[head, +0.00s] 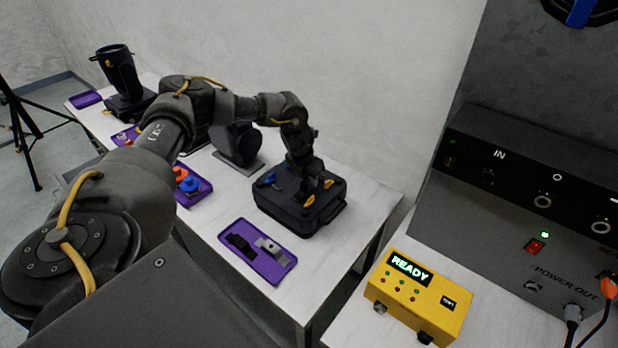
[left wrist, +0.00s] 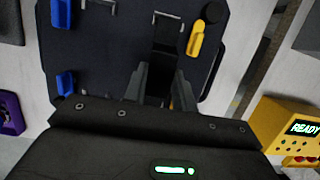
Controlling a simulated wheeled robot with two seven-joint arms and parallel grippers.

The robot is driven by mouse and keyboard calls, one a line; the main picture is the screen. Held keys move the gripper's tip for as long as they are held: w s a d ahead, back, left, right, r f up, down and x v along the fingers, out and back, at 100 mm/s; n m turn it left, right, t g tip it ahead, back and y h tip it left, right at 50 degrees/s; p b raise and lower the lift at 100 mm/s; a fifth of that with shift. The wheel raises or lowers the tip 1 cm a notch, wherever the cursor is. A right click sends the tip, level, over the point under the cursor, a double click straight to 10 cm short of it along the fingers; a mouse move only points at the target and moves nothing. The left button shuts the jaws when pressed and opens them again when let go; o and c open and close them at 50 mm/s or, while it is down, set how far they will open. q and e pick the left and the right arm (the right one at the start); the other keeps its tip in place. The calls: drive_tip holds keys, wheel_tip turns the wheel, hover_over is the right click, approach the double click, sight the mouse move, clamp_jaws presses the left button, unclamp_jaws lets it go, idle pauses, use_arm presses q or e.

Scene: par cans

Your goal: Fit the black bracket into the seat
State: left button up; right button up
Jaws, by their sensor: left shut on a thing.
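My left gripper (head: 314,190) reaches down over the top of a black unit (head: 290,222) with blue and yellow clips. In the left wrist view the fingers (left wrist: 160,84) are close together on a dark part, apparently the black bracket (left wrist: 166,50). It is over or at a slot-like place on the unit's top (left wrist: 110,50). Dark on dark hides its outline, so I cannot tell whether it is seated. A purple tray (head: 262,276) in front of the unit holds another dark piece (head: 240,246) and a grey piece (head: 271,247). My right gripper is not in view.
A yellow box with a READY display (head: 418,298) stands at the right, beside a large grey panel (head: 530,240) with cables. Another purple tray (head: 205,190) with orange and blue parts lies left of the unit. Bare table shows around the front tray.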

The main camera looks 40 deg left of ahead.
use_arm(q)
drive_tip(key=shift+f+b, duration=0.4)
drive_tip(key=shift+f, duration=0.3)
drive_tip(key=o, duration=1.1)
drive_tip(key=b+v, duration=0.2)
drive_tip(key=v, duration=0.9)
drive_tip(key=shift+f, duration=0.1)
